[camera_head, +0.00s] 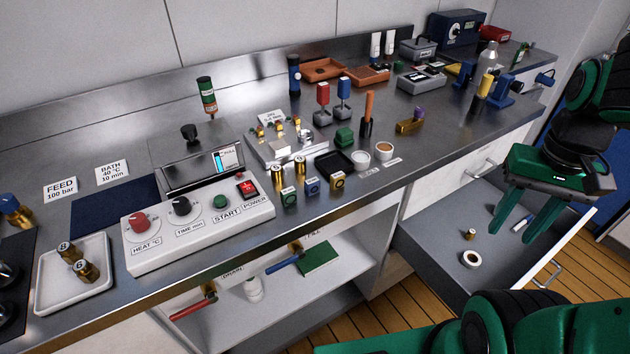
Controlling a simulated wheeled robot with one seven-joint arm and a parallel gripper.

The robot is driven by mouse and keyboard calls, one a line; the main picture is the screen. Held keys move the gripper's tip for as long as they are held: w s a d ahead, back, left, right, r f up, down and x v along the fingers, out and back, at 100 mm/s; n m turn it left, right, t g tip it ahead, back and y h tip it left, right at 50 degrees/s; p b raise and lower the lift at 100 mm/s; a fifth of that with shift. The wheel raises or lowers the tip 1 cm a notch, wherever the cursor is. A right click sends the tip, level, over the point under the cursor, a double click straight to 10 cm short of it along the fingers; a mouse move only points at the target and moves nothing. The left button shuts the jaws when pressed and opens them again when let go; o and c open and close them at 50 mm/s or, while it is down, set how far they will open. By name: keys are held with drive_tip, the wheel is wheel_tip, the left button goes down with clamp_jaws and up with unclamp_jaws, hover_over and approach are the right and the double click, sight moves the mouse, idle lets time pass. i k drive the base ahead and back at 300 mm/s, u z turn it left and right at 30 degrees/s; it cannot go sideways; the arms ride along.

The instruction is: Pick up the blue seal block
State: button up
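The small blue block (312,187), which looks like the blue seal block, stands upright near the counter's front edge. My gripper (512,232) is at the right, over the open drawer and well apart from the blue block.
The white control box (198,221) is left of the blocks; a black tray (335,163) is behind. The open drawer (425,240) holds a white ring (471,258) and small parts. Red- and blue-handled tools (322,98) stand farther back. Counter (420,160) is bare at right front.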

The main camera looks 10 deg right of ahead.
sight(312, 186)
drive_tip(key=z, duration=0.85)
drive_tip(key=k, duration=0.7)
drive_tip(key=z, duration=0.05)
